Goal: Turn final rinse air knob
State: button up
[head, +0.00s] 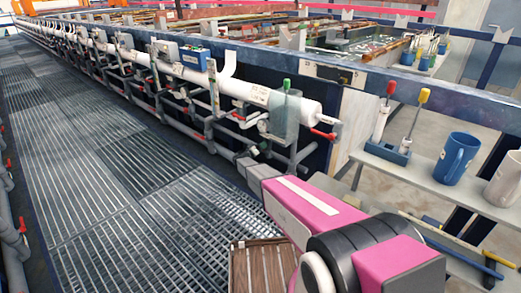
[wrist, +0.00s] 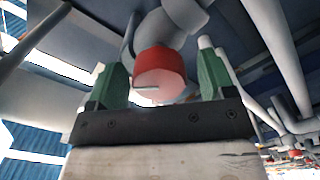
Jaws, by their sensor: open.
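A round red knob (wrist: 160,72) with a light slot-like mark on its face sits on a grey pipe fitting (wrist: 172,30) in the wrist view. My gripper (wrist: 163,58) is open, with one green finger left of the knob and the other right of it. A gap shows on the right side; on the left the finger looks close, and I cannot tell whether it touches. In the head view my pink arm reaches to the pipework low on the near end of the rack line, and my gripper (head: 247,161) is small there. I cannot make out the knob in that view.
A long white pipe (head: 265,97) with grey valves runs along the tanks. A green-handled valve (head: 286,86) and red levers stand near its end. The grated walkway (head: 130,180) is clear.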

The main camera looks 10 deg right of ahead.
jog(key=v, duration=1)
jog(key=shift+s+a, duration=0.2)
jog(key=shift+s, duration=0.05)
jog(key=s+d+r+m+g+y, duration=0.1)
jog(key=s+d+r+g+y, duration=0.1)
jog(key=s+d+g, duration=0.5)
jog(key=s+d+r+m+g+y, duration=0.1)
jog(key=s+d+r+g+y, duration=0.1)
jog(key=s+d, duration=0.9)
jog(key=s+a+r+g+y, duration=0.1)
jog(key=s+r+y, duration=0.2)
jog(key=s, duration=0.7)
jog(key=s+a+r+n+g+y, duration=0.1)
jog(key=s+a+r+g+y, duration=0.1)
jog(key=s+y, duration=0.4)
jog(key=s+r, duration=0.1)
jog(key=s, duration=0.3)
jog(key=shift+s+a, duration=0.3)
jog(key=shift+s, duration=0.05)
jog(key=shift+r, duration=0.1)
